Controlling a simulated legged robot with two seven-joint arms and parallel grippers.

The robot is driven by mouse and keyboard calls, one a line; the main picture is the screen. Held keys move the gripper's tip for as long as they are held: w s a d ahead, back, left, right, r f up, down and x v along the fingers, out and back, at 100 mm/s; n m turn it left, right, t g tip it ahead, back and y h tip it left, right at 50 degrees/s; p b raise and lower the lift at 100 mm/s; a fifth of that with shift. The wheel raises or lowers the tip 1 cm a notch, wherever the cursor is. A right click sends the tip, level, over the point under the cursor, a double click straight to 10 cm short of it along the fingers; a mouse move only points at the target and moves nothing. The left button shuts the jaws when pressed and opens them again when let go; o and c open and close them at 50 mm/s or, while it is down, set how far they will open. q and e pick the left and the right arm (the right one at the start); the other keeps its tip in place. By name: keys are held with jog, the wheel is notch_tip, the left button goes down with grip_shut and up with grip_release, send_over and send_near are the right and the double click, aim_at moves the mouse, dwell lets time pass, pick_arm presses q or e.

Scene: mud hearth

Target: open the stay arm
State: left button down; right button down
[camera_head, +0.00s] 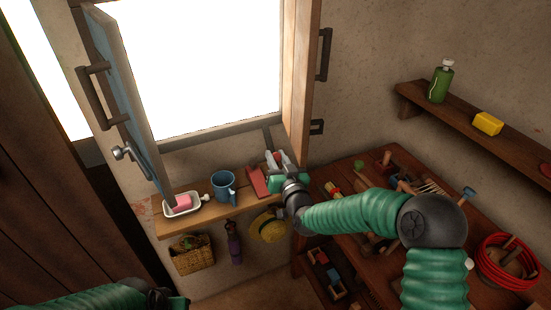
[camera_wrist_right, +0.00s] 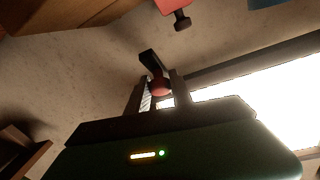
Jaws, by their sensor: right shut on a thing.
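The stay arm shows as a short dark bar (camera_head: 268,138) at the lower right corner of the bright window. In the right wrist view the dark bar (camera_wrist_right: 150,62) ends in a red knob (camera_wrist_right: 160,87) between my fingers. My right gripper (camera_head: 281,160) is shut on this knob, just above the sill shelf; the fingers also show in the wrist view (camera_wrist_right: 157,92). The bar's far end is hard to make out. My left gripper (camera_head: 168,299) is only partly in view at the bottom left, and its fingers are not clear.
The window sash (camera_head: 128,95) stands swung open on the left. The sill shelf (camera_head: 205,213) holds a soap dish (camera_head: 181,206), a blue mug (camera_head: 223,185) and a red item (camera_head: 257,184). A cluttered workbench (camera_head: 345,170) lies right, below a wall shelf (camera_head: 470,137).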

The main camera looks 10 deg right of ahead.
aim_at(279, 156)
jog(key=shift+s+d+r, duration=0.1)
jog(key=shift+s+r, duration=0.15)
jog(key=shift+r, duration=0.5)
jog(key=shift+s+d+r, duration=0.1)
jog(key=shift+s+r, duration=0.1)
jog(key=shift+r, duration=0.5)
jog(key=c, duration=1.1)
grip_release()
jog(key=shift+s, duration=0.15)
jog(key=shift+c, duration=0.2)
jog(key=shift+f, duration=0.1)
jog(key=shift+f, duration=0.1)
jog(key=shift+s+d, duration=0.15)
jog(key=shift+s, duration=0.2)
jog(key=s+d, duration=0.3)
jog(key=s, duration=1.2)
jog(key=shift+s+b, duration=0.35)
jog(key=shift+b, duration=0.1)
